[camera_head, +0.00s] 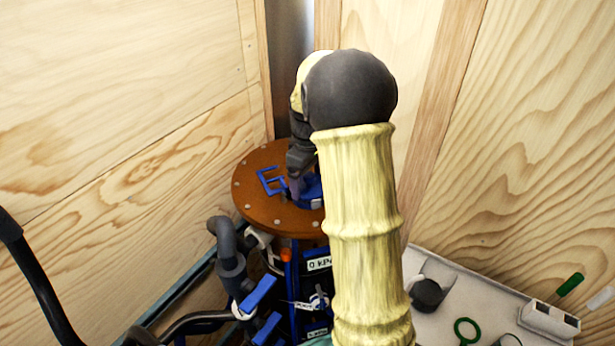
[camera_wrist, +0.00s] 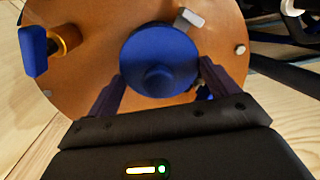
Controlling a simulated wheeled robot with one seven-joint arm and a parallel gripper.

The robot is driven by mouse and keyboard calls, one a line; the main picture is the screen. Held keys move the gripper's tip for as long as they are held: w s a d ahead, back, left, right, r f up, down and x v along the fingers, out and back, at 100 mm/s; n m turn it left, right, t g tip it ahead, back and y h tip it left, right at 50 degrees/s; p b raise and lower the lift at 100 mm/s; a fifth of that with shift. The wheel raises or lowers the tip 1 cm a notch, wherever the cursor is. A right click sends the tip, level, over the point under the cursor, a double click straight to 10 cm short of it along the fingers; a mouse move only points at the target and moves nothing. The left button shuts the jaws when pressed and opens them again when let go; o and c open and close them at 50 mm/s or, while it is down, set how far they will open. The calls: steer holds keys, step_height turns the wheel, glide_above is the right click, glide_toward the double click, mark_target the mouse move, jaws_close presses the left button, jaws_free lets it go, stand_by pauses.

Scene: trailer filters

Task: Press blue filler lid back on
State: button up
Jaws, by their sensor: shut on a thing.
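The blue filler lid (camera_wrist: 159,62) is a round blue disc with a raised centre knob, at the middle of the wrist view. It is over the orange-brown round tank top (camera_wrist: 95,82). My gripper (camera_wrist: 158,82) has its two dark fingers on either side of the lid and is shut on it. In the head view my gripper (camera_head: 295,187) is low over the brown tank top (camera_head: 250,205), and part of the blue lid (camera_head: 311,190) shows beside it. My arm hides the right of the tank top. Whether the lid is fully seated cannot be told.
A blue bracket-shaped part (camera_head: 268,181) stands on the tank top; a blue handle (camera_wrist: 33,51) on a brass fitting shows in the wrist view. Blue-handled valves (camera_head: 259,294) and grey pipes (camera_head: 230,255) are below. Wooden walls close in behind. A white panel (camera_head: 465,290) lies right.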

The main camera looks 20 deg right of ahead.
stand_by(0.4)
steer(key=o, duration=0.8)
steer(key=shift+r+p, duration=3.05)
steer(key=shift+r, duration=0.45)
jaws_close()
steer(key=shift+f+b, duration=1.1)
steer(key=shift+f, duration=0.6)
